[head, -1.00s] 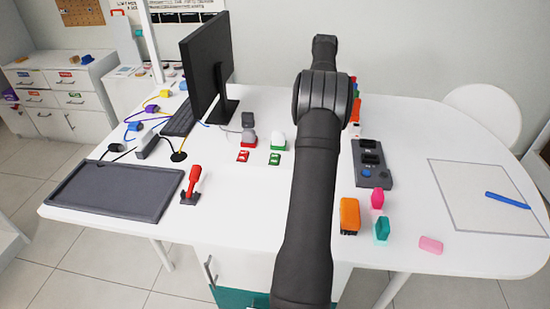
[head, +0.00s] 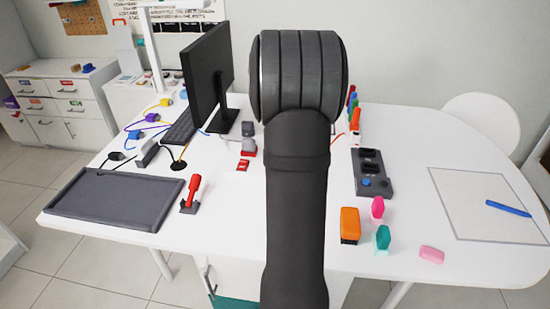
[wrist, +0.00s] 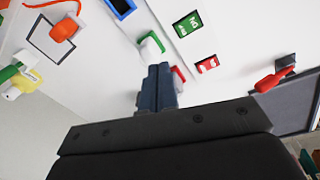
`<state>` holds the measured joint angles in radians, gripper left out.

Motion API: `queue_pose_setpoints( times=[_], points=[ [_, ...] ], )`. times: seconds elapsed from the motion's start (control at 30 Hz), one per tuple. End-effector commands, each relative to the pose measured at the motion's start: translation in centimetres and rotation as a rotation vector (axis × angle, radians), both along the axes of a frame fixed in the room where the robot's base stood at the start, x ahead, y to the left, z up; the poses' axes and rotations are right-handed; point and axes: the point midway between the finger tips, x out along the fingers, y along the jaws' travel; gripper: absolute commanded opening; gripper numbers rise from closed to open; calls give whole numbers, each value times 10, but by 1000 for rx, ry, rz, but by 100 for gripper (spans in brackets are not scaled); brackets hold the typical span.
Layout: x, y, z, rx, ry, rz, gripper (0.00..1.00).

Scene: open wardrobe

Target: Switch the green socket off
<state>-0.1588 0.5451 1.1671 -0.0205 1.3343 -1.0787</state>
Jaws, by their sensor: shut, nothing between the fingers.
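The green socket shows in the wrist view as a white body with a green base (wrist: 151,46). It lies just beyond the fingertips of my gripper (wrist: 158,70); I cannot tell whether they touch it. My gripper's two dark fingers are together with nothing between them. A green label with white marks (wrist: 187,25) lies flat near the green socket. In the head view my arm hides the green socket, its label and my gripper. The red socket with a grey top (head: 248,147) stands left of my arm, with a red label (head: 243,165) in front.
A monitor (head: 207,78) and keyboard (head: 180,128) stand left. A red lever (head: 193,190) and dark tray (head: 118,198) are at the front left. A grey control box (head: 372,172) and several coloured blocks, including an orange one (head: 350,225), stand right.

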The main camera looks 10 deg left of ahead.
Motion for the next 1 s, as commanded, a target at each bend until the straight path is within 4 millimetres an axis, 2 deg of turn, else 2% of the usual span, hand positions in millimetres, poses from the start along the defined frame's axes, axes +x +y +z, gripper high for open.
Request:
queue_pose_setpoints(
  times=[0.03, 0.1, 0.3, 0.77, 0.87, 1.0],
  points=[
    [-12, 6, 3, -7, -5, 72, 0],
    [-23, 10, 4, -15, -12, 159, 0],
    [-43, 18, 6, -30, -23, 307, 0],
    [-45, 18, 3, -32, -23, 329, 0],
    [-44, 19, -5, -32, -22, 329, 0],
    [-42, 18, -29, -32, -20, 328, 0]
  ],
)
